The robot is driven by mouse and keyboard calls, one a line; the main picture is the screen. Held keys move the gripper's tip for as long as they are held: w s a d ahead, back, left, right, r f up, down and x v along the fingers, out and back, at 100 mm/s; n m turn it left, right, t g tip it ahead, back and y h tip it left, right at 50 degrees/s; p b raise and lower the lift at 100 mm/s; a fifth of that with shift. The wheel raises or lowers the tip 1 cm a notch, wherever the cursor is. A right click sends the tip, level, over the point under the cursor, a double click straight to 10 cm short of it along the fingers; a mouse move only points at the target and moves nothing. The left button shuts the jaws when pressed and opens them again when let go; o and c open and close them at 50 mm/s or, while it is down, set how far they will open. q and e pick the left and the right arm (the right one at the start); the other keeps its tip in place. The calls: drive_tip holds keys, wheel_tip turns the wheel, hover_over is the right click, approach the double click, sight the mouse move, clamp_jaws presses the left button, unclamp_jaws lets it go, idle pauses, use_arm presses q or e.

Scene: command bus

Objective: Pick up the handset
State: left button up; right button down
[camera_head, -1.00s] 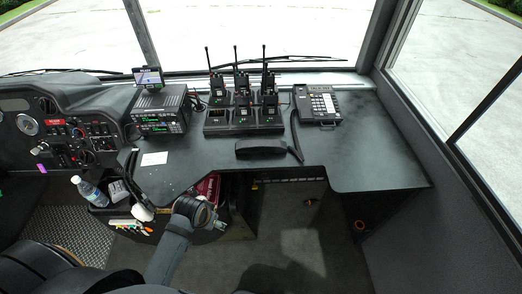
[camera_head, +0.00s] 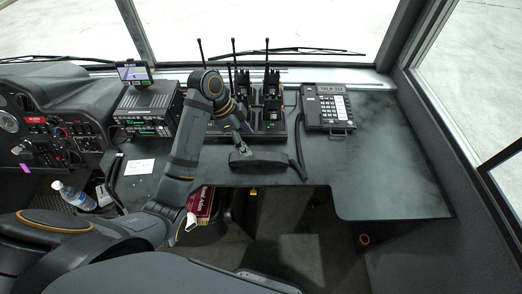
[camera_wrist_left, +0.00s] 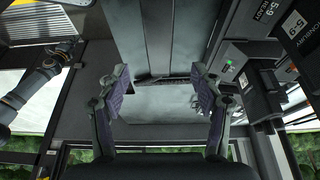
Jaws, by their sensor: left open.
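The black handset (camera_head: 268,162) lies on the dark counter near its front edge, with its coiled cord running to the right. In the head view my left gripper (camera_head: 241,153) is at the left end of the handset, reaching down from above. Whether it touches the handset cannot be told. In the left wrist view the two fingers of my left gripper (camera_wrist_left: 160,84) are wide apart. The handset cannot be clearly made out there. My right gripper is not in view.
The phone base with keypad (camera_head: 328,107) stands right of the handset. Radios in a charger (camera_head: 272,128) stand behind it, partly hidden by my arm. A radio unit (camera_head: 147,110) and a white card (camera_head: 139,167) are at left. The counter's right part is clear.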

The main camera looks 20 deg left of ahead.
sight(257, 156)
use_arm(q)
drive_tip(key=shift+s+d+f+b, duration=0.2)
drive_tip(key=shift+s+f+b, duration=0.1)
drive_tip(key=shift+f, duration=0.15)
drive_tip(key=shift+s+d+f+b, duration=0.2)
drive_tip(key=shift+f+b, duration=0.1)
drive_tip(key=shift+f, duration=0.1)
drive_tip(key=shift+x, duration=1.15)
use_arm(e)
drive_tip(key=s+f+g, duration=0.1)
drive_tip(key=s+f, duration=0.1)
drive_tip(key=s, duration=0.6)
use_arm(q)
drive_tip(key=shift+w+d+f, duration=0.2)
drive_tip(key=shift+w+f, duration=0.25)
drive_tip(key=shift+f, duration=0.15)
drive_tip(key=p+x, duration=0.1)
drive_tip(key=x, duration=0.1)
drive_tip(key=shift+f, duration=0.3)
drive_tip(key=shift+x, duration=1)
drive_tip(key=shift+w, duration=0.15)
drive_tip(key=shift+f, duration=0.1)
drive_tip(key=shift+f+p, duration=0.1)
drive_tip(key=shift+p, duration=0.2)
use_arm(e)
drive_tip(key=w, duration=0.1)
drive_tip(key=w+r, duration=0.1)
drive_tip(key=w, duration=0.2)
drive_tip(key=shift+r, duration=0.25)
